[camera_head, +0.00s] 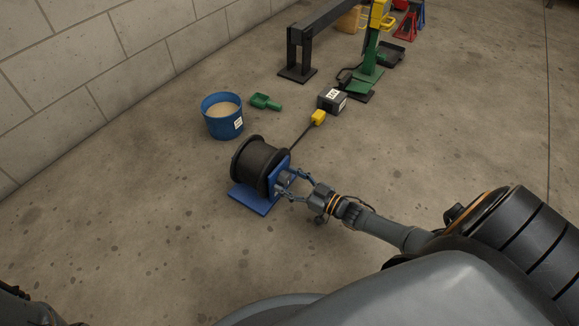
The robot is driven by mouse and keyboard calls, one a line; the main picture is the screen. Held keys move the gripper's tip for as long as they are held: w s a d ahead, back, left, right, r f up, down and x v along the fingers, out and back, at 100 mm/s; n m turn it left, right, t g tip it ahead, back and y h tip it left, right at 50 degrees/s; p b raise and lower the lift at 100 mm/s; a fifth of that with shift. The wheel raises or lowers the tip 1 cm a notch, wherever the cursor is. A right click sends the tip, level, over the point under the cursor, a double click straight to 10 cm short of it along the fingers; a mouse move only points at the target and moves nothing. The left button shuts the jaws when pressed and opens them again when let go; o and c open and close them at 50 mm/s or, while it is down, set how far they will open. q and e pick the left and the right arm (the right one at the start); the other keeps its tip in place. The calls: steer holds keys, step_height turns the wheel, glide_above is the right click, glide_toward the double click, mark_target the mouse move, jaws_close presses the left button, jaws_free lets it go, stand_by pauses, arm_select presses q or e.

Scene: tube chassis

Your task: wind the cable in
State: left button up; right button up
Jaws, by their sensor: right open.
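A black cable reel (257,165) sits on a blue stand (249,200) on the concrete floor, left of the middle. A dark cable (301,137) runs from the reel up and right to a yellow plug (318,117). The plug lies beside a dark box (332,100) with a white label. My right gripper (289,184) is open, with its fingers at the right side of the reel stand. The reel's crank or handle seems to lie between or near the fingers; I cannot tell whether they touch it. My left gripper is not in view.
A blue bucket (222,117) of sand-coloured material and a green scoop (265,101) stand behind the reel. A black frame (297,55) and a green and yellow post (372,50) stand farther back. A block wall (100,70) bounds the left. Floor in front of the reel is clear.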

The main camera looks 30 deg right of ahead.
steer(key=c, duration=1.2)
steer(key=shift+o, duration=0.2)
